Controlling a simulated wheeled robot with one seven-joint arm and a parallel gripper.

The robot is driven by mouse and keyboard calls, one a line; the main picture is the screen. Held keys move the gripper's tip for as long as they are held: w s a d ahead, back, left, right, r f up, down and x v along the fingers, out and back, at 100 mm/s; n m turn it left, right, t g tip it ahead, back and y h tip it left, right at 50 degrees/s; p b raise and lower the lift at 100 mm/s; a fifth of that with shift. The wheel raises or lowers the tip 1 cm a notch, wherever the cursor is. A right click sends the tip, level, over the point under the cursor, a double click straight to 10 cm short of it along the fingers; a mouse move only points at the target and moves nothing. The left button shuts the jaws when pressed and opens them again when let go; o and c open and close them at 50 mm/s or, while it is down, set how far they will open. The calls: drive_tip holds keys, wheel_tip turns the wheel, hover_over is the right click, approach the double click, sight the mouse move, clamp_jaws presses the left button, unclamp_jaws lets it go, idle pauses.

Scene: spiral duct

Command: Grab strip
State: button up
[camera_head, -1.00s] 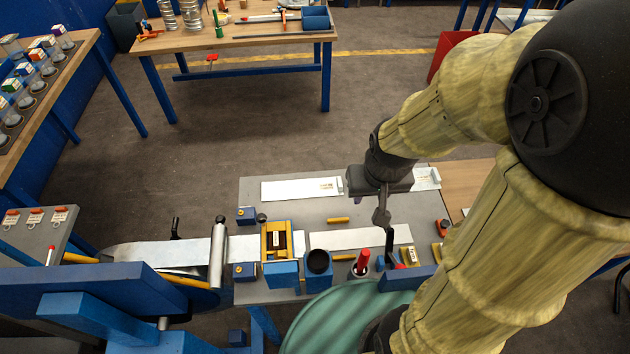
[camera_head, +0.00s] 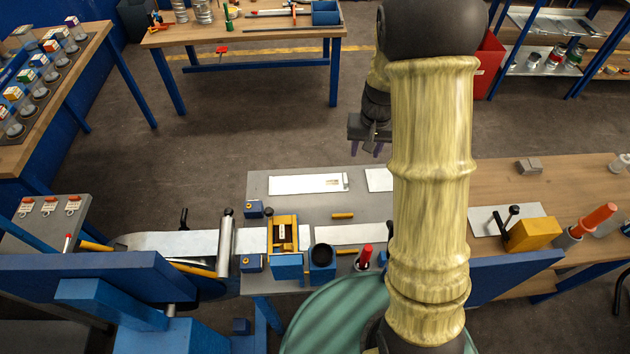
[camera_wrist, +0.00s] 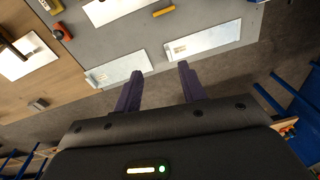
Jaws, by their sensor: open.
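My gripper (camera_head: 368,152) is open and empty. It hangs beyond the far edge of the grey worktop, over the floor, with its two purple fingers pointing down. A metal strip (camera_head: 295,184) lies flat near the worktop's far left edge. A second strip (camera_head: 380,180) lies to its right, partly hidden by my arm. A longer strip (camera_head: 345,234) lies nearer. In the wrist view, my gripper's fingers (camera_wrist: 160,92) are apart, with one flat strip (camera_wrist: 205,40) to the right and another (camera_wrist: 118,68) to the left beyond them. Neither strip is between the fingers.
A roller (camera_head: 226,243) with a metal band, a yellow-and-blue clamp block (camera_head: 283,234), a blue cup (camera_head: 321,258) and a red-capped tool (camera_head: 364,257) stand on the near side. A yellow block (camera_head: 532,235) is at right. The floor beyond the worktop is open.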

drive_tip(key=w+a+f+n+g+p, duration=0.1)
drive_tip(key=w+f+p, duration=0.2)
drive_tip(key=w+f, duration=0.8)
drive_tip(key=shift+w+f, duration=0.3)
drive_tip(key=shift+w, duration=0.75)
wheel_tip(320, 180, down, 12)
drive_tip(key=b, duration=0.5)
drive_tip(key=shift+f, duration=0.1)
